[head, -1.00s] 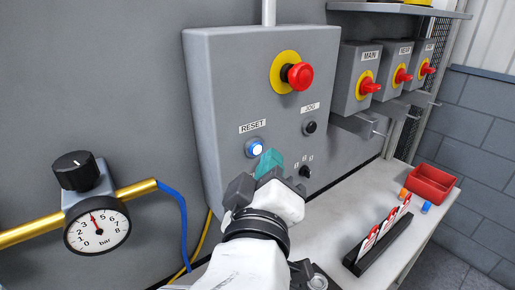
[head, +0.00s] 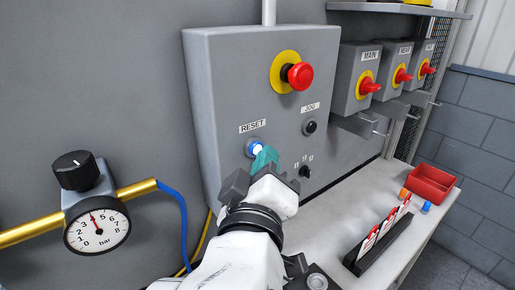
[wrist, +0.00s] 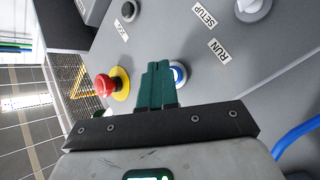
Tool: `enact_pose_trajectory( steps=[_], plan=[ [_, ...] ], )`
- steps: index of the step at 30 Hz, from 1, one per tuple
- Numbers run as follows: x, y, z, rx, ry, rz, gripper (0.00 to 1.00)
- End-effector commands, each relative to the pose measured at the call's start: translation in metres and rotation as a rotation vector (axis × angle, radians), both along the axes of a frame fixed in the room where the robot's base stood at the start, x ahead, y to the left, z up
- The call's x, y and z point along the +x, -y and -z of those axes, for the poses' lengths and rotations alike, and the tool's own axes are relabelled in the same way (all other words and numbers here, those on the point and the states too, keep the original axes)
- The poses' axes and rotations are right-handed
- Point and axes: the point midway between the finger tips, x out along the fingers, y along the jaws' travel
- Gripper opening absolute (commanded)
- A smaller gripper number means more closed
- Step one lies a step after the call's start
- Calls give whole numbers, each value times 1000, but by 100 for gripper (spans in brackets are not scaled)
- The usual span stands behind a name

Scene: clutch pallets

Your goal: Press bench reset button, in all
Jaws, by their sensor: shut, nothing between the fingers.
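My gripper (head: 265,154) has teal fingers, shut and empty. Its fingertips overlap the button's right edge in the head view. In the wrist view the fingers (wrist: 156,76) partly cover the button (wrist: 179,74), which shows just right of the fingertips. I cannot tell whether they touch it.
A red emergency stop (head: 299,76) on a yellow disc is above right, also in the wrist view (wrist: 107,85). A black JOG button (head: 310,127) and a selector (head: 305,171) are right of my gripper. A pressure gauge (head: 97,226) is at left, a red bin (head: 432,182) at right.

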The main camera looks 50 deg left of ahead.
Motion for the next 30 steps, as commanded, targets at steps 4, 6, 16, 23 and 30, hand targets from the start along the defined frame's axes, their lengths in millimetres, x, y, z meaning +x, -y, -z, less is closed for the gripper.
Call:
enact_pose_trajectory(
  steps=[4,6,16,23,30],
  plan=[
    [0,-2,0,0,0,0,0],
    [0,-3,0,0,0,0,0],
    [0,-6,0,0,1,-1,0],
    [0,-9,0,1,0,-1,0],
    [0,-8,0,0,0,-1,0]
  ],
)
